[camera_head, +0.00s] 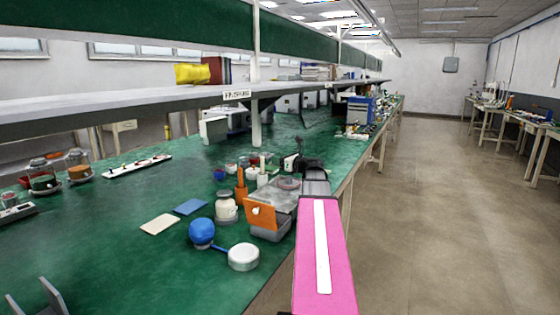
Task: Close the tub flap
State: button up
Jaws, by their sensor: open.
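A small grey tub (271,235) stands near the right edge of the green bench. An orange flap (263,216) with a pale spot on it stands tilted up at the tub; its hinge is too small to make out. My pink arm reaches forward along the bench edge, right of the tub. My gripper (293,163), dark and small at the arm's far end, is beyond the tub and apart from the flap. It looks open and empty, with its fingertips hard to make out.
Close by stand a blue ball-shaped object (202,232), a round white container (243,257), a cream jar (227,207) and an orange bottle (241,190). A clear-topped grey box (285,193) lies behind the tub.

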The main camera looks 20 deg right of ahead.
aim_at(261, 215)
jog(key=k+l, duration=0.5)
jog(key=k, duration=0.15)
jog(key=k+l, duration=0.5)
jog(key=k, duration=0.2)
